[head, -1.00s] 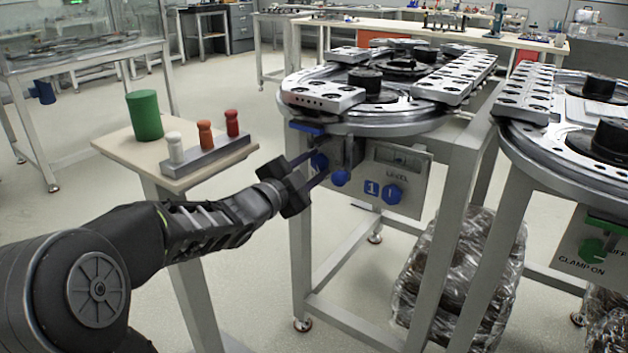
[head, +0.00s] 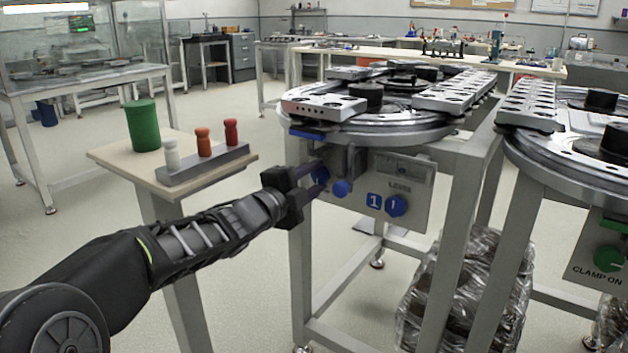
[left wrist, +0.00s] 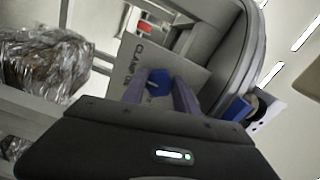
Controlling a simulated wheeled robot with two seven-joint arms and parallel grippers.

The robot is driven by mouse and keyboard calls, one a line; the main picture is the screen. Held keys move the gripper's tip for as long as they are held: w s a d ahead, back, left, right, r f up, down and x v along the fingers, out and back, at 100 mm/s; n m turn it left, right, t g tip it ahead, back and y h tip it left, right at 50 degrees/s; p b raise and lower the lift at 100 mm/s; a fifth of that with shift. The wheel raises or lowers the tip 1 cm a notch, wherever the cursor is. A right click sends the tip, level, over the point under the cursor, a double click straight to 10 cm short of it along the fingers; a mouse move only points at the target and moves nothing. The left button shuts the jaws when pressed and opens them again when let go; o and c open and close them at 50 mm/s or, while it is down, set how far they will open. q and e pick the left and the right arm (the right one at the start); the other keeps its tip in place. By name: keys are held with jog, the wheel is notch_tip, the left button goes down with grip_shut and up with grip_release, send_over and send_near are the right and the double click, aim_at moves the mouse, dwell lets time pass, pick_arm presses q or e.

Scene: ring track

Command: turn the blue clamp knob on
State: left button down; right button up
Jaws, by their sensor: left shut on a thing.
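The blue clamp knob (head: 320,175) is at the left end of the grey panel under the near round track. In the left wrist view the same blue knob (left wrist: 159,82) sits between the two fingers, beside partly hidden lettering that starts "CLA". My left gripper (head: 318,178) is shut on this knob, with one finger on each side; it also shows in the left wrist view (left wrist: 160,95). The knob's setting is not readable. My right gripper is not in view.
A small table (head: 112,158) with a green cylinder (head: 143,125) stands left of the gripper. A table leg (head: 300,260) is just below.

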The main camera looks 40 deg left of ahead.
pick_arm(q)
jog(key=c, duration=0.9)
grip_release()
jog(key=shift+c, duration=0.2)
jog(key=s+p, duration=0.2)
jog(key=s, duration=0.5)
jog(key=shift+s, duration=0.4)
